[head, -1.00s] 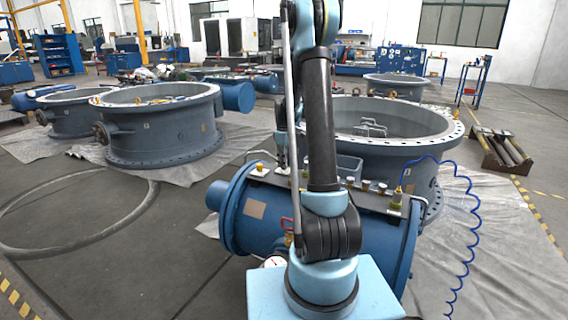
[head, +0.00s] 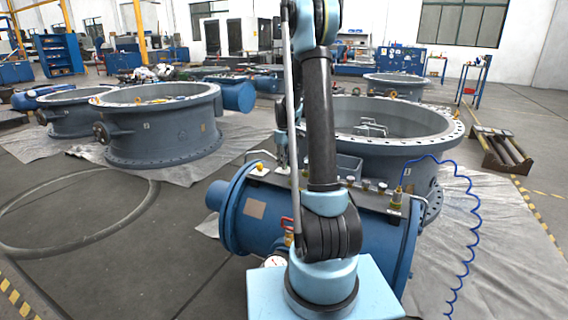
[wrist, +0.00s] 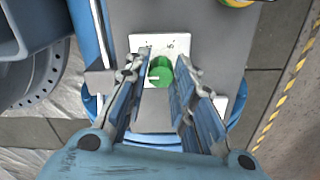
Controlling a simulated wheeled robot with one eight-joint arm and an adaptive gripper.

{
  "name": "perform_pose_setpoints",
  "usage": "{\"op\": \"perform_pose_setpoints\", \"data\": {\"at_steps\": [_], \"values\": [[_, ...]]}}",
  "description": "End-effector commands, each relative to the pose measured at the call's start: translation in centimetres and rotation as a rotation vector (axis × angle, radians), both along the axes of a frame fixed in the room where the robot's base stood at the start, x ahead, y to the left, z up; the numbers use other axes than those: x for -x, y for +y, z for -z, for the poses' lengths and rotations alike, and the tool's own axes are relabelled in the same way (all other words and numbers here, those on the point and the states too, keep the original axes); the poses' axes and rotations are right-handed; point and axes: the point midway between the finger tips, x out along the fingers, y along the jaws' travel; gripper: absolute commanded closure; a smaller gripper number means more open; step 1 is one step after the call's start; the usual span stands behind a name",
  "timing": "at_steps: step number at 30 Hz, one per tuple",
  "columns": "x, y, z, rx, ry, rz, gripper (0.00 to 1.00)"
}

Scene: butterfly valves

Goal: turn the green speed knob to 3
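The green knob (wrist: 161,71) shows in the wrist view on a white plate (wrist: 150,43) with small dark marks too small to read. A short pale line shows on the knob's left part. My gripper (wrist: 162,62) is open, with one finger on the left and one on the right of the knob. The right fingertip is very close to the knob's edge; I cannot tell whether it touches. In the head view my arm stands before the blue cylinder (head: 262,228), and I cannot make out the knob.
A grey panel (head: 381,202) with several small fittings runs along the top of the blue cylinder. A coiled blue hose (head: 474,220) hangs at its right. A large grey flanged ring (head: 420,150) stands behind. Open floor (head: 140,250) lies to the left.

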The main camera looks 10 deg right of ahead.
Motion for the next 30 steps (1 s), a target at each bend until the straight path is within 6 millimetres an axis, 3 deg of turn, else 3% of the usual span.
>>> {"op": "perform_pose_setpoints", "data": {"at_steps": [11,16,30], "values": [[0.0,0.0,0.0,-0.001,0.001,-0.001,0.57],[0.0,0.0,-1.0,-0.001,0.001,-0.001,0.57],[0.0,0.0,-9.0,0.000,0.001,0.000,0.57]]}}
